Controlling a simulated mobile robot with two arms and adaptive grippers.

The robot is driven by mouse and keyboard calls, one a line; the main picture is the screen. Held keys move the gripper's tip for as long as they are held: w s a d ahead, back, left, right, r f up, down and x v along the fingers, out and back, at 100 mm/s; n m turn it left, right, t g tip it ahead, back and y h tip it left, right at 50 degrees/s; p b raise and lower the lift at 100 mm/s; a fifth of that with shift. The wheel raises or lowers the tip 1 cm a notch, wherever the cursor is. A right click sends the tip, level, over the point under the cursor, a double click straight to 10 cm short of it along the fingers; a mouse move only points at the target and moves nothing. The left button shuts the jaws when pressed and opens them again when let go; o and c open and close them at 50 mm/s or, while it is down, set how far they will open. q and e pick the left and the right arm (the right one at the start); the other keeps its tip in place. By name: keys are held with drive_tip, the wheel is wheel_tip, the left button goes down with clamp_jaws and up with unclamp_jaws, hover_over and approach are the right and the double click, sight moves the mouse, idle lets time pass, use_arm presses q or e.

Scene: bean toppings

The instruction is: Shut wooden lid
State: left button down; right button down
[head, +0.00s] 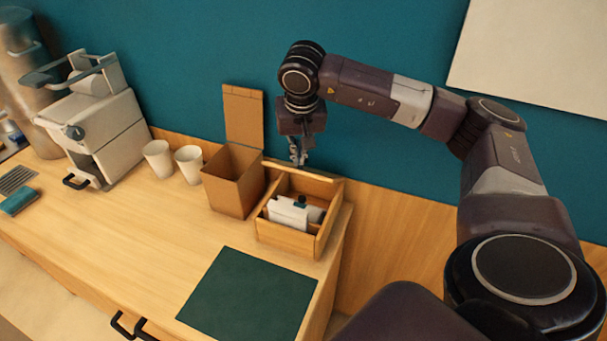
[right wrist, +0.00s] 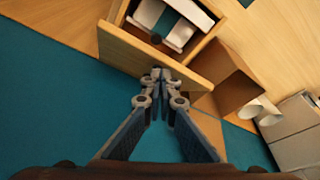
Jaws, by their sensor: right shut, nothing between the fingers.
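The wooden box (head: 283,238) stands at the right end of the counter, open at the top, with a white object (head: 290,213) and a small dark part inside. A wooden panel that looks like its lid (head: 318,180) stands raised along its back edge; it also shows in the right wrist view (right wrist: 135,55). My right gripper (head: 300,160) points down behind the raised lid, near the wall. In the right wrist view its shut, empty fingertips (right wrist: 160,78) are right at the lid; whether they touch it I cannot tell. My left gripper is out of view.
A taller brown box (head: 232,182) with an upright flap (head: 243,115) stands just left of the wooden box. Two white cups (head: 158,158) and a coffee machine (head: 100,125) are farther left. A dark green mat (head: 248,295) lies in front. The teal wall is close behind.

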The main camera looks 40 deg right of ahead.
wheel_tip(320, 180, up, 10)
drive_tip(key=p, duration=0.7)
drive_tip(key=shift+w, duration=0.1)
idle(0.3)
